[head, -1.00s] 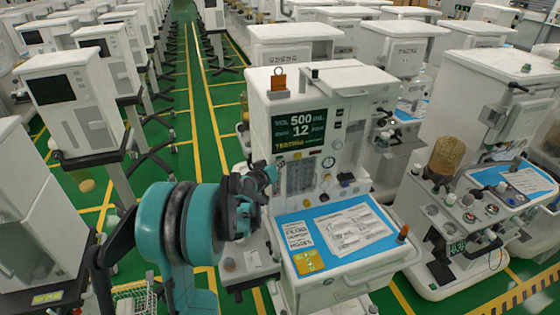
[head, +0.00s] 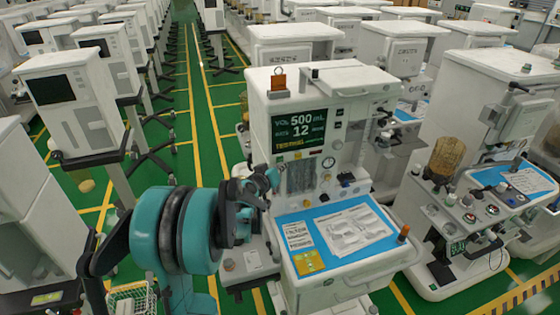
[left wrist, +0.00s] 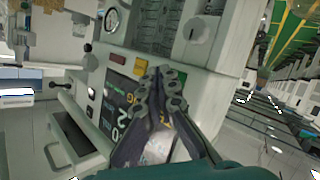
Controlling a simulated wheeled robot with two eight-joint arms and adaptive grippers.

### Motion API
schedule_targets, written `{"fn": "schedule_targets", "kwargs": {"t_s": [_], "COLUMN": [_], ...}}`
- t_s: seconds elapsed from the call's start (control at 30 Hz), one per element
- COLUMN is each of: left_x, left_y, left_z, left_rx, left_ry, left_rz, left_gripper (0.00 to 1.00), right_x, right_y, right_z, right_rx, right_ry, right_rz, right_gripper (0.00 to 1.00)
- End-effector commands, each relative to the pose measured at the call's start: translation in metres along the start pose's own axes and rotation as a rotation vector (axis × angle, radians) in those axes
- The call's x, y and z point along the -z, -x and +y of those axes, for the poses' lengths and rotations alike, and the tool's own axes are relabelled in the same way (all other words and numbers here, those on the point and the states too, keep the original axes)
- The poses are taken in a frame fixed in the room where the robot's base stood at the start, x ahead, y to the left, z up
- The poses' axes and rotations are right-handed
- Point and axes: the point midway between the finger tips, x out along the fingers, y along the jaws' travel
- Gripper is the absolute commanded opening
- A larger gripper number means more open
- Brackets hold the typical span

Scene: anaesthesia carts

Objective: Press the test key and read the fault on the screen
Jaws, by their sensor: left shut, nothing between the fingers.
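The anaesthesia machine's screen (head: 298,133) is dark and lit, reading VOL 500 mL and, less sharply, a rate of 12 per minute. A yellow line at its bottom appears to read TESTING. The screen (left wrist: 118,98) also shows turned sideways in the left wrist view, partly behind the fingers. Small keys (head: 338,118) sit right of it; I cannot tell which is the test key. My left gripper (head: 271,178) is shut and empty, in front of the machine's lower left front, below the screen.
A blue worktop (head: 377,243) with paper sheets (head: 350,230) and a yellow label (head: 308,262) juts out below the screen. Another machine (head: 470,215) stands at the right. Monitor stands (head: 75,105) line the left, with a green aisle (head: 205,120) between.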

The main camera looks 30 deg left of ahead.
Motion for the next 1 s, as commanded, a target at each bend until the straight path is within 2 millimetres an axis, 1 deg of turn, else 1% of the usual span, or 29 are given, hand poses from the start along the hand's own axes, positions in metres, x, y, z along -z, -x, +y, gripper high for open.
{"fn": "schedule_targets", "kwargs": {"t_s": [0.17, 0.4, 0.57, 1.0], "left_x": [-0.006, -0.018, -0.024, -0.025], "left_y": [0.007, 0.025, 0.033, 0.035], "left_z": [0.006, 0.018, 0.024, 0.025], "left_rx": [-0.001, 0.0, -0.001, 0.0], "left_ry": [0.0, 0.0, -0.001, 0.0], "left_rz": [-0.001, 0.0, 0.0, 0.0], "left_gripper": [0.0, 0.0, 0.0, 0.0], "right_x": [0.0, -0.001, -0.001, -0.001], "right_y": [-0.001, -0.002, -0.002, -0.002], "right_z": [0.0, 0.0, 0.0, 0.0], "right_rx": [0.0, 0.0, 0.0, 0.0], "right_ry": [0.0, 0.0, 0.0, 0.0], "right_rz": [0.0, 0.0, 0.0, 0.0], "right_gripper": [0.4, 0.4, 0.4, 0.4]}}
